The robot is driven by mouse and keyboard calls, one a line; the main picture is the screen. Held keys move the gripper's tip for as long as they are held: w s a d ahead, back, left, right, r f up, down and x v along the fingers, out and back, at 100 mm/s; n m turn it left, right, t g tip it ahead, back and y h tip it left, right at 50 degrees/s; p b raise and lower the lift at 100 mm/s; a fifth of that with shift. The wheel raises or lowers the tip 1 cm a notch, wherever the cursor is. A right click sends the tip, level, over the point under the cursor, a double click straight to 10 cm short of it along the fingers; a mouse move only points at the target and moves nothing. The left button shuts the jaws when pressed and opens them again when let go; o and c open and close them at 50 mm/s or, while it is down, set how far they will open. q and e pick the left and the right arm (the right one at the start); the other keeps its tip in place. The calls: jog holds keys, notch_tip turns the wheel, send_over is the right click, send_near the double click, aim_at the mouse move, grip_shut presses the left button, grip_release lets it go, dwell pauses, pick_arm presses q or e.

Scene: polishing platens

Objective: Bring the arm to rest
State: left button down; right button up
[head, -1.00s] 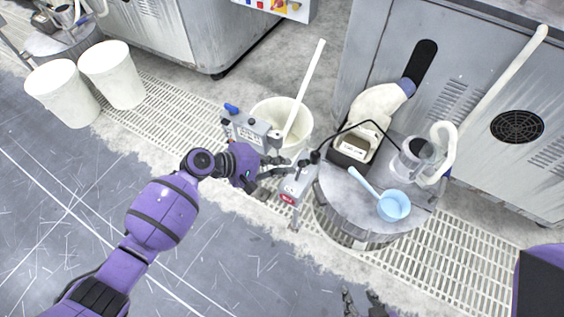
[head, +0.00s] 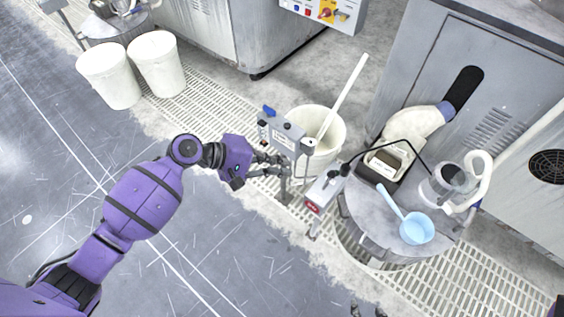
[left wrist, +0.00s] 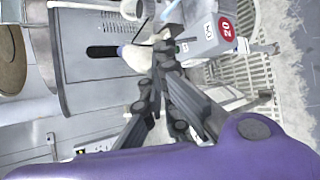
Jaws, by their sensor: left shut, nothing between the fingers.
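My left gripper (head: 284,166) is at the end of the purple arm that comes in from the left in the head view.
A round platen table (head: 372,212) on the right holds a blue dipper (head: 416,228), a tray (head: 385,163) and a clear cup (head: 446,181). A white bucket with a stick (head: 329,150) stands behind the control box. Two white bins (head: 110,78) stand at the upper left. The floor at the lower left is open.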

dwell(0.3)
pick_arm(q)
jog(key=w+a+f+m+t+y, duration=0.1)
jog(key=w+a+m+t+y, duration=0.1)
jog(key=w+a+m+t, duration=0.15)
jog(key=s+a+f+m+t+y+p, duration=0.2)
jog(key=s+a+m+y+p, duration=0.1)
jog(key=s+a, duration=0.15)
pick_arm(e)
jog(key=w+a+r+p, duration=0.1)
jog(key=w+r+p, duration=0.2)
jog(key=r+p, duration=0.4)
notch_tip(320, 180, up, 3)
jog(key=shift+r+t, duration=0.15)
jog(key=shift+t, duration=0.25)
jog(key=shift+c, duration=1.1)
pick_arm(q)
jog(key=s+a+y, duration=0.3)
jog(key=s+a, duration=0.1)
jog(key=s, duration=1.1)
jog(key=s+a+f+m+y, duration=0.1)
jog(key=s+a+y, duration=0.2)
jog(key=s, duration=1.1)
jog(key=shift+s+a+f, duration=0.2)
jog(key=shift+s+a, duration=0.15)
jog(key=shift+a, duration=0.25)
pick_arm(e)
jog(key=shift+s+d, duration=0.1)
